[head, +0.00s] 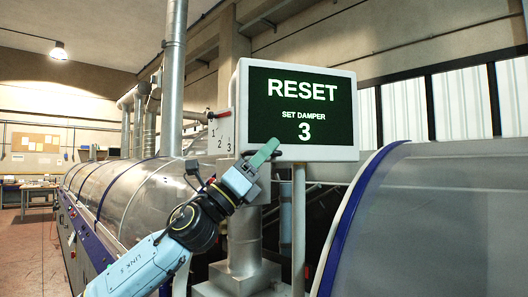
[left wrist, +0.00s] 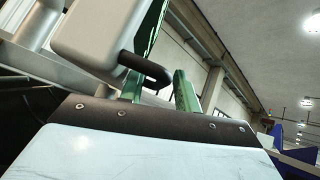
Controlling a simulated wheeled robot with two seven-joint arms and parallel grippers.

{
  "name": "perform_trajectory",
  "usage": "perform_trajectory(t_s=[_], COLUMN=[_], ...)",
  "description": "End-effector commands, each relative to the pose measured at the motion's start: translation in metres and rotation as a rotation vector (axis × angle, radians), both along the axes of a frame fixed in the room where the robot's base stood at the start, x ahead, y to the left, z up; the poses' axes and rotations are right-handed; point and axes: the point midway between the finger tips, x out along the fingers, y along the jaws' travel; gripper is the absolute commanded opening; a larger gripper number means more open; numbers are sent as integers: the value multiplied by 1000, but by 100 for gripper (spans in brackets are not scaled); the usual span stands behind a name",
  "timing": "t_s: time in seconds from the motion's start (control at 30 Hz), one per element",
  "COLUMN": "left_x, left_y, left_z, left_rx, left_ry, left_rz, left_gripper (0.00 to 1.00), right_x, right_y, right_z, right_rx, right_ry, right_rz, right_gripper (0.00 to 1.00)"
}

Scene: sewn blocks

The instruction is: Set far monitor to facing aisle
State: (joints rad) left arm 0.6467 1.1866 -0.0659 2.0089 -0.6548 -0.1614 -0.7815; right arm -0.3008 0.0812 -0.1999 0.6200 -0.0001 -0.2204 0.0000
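The monitor (head: 300,152) has a pale frame and a dark screen reading "RESET", "SET DAMPER", "3"; the screen faces me. My left gripper (head: 264,154) is at the monitor's lower left corner. In the left wrist view the monitor's pale casing (left wrist: 90,30) is at upper left, with a dark curved handle (left wrist: 150,70) sticking out of it. The left gripper's green fingers (left wrist: 160,90) are apart there, with the handle's end between them in the picture. I cannot tell whether they touch it. My right gripper is out of view.
A plate numbered 1, 2, 3 (head: 219,143) with a dark lever (head: 219,113) is left of the monitor. A large clear-covered cylinder (head: 125,190) lies at left, and a grey curved housing (head: 430,220) with a blue rim at right. Open floor (head: 35,250) shows at far left.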

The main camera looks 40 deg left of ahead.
Motion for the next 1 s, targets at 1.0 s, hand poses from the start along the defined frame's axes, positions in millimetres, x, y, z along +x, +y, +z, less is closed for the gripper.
perform_trajectory(t_s=[1.0], left_x=[-9], left_y=[28], left_z=[-3], left_rx=[-3], left_ry=[-3], left_rz=[-103], left_gripper=[0], right_x=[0], right_y=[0], right_z=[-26], right_rx=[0], right_ry=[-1], right_rz=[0], right_gripper=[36])
